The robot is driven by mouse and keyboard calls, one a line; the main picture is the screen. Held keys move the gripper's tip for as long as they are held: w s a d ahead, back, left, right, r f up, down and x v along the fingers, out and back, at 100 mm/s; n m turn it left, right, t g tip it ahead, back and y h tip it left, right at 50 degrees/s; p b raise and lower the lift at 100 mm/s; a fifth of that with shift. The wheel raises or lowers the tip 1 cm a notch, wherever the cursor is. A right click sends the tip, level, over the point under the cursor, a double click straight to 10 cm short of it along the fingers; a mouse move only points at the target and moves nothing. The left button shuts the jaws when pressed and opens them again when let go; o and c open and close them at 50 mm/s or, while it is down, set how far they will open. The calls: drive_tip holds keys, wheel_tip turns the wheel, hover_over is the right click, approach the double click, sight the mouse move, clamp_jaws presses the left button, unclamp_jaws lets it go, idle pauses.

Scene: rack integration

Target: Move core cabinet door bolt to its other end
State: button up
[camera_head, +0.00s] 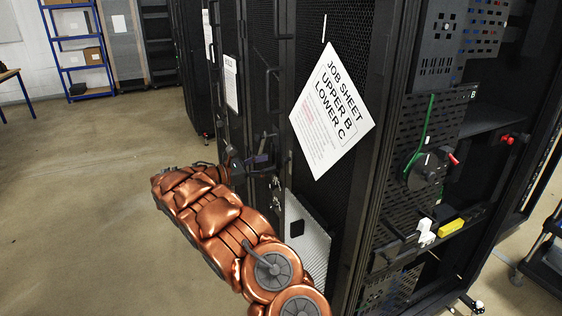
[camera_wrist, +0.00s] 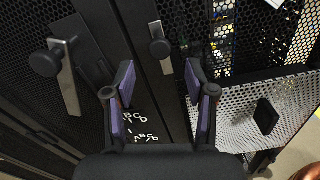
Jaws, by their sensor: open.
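In the wrist view my gripper (camera_wrist: 160,72) is open, its two purple-padded fingers spread apart. A dark round knob on a pale metal strip (camera_wrist: 160,48) lies just beyond the fingertips, between them, and nothing is held. A second knob on a similar strip (camera_wrist: 60,65) is to the left, outside the fingers. I cannot tell which one is the core cabinet door bolt. White letters A B C D (camera_wrist: 143,137) show in two groups low between the fingers. In the head view my gripper (camera_head: 262,160) is at the black cabinet doors, largely hidden by dark hardware.
A white job sheet (camera_head: 333,110) reading "UPPER B, LOWER C" hangs on the mesh door. A pale perforated panel (camera_head: 308,235) is below it. An open rack (camera_head: 420,170) with cables and a yellow block (camera_head: 451,227) stands at right. The floor at left is clear.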

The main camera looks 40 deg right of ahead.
sight(283, 161)
drive_tip(key=p+x, duration=0.1)
drive_tip(key=x, duration=0.5)
drive_tip(key=shift+c, duration=0.4)
clamp_jaws()
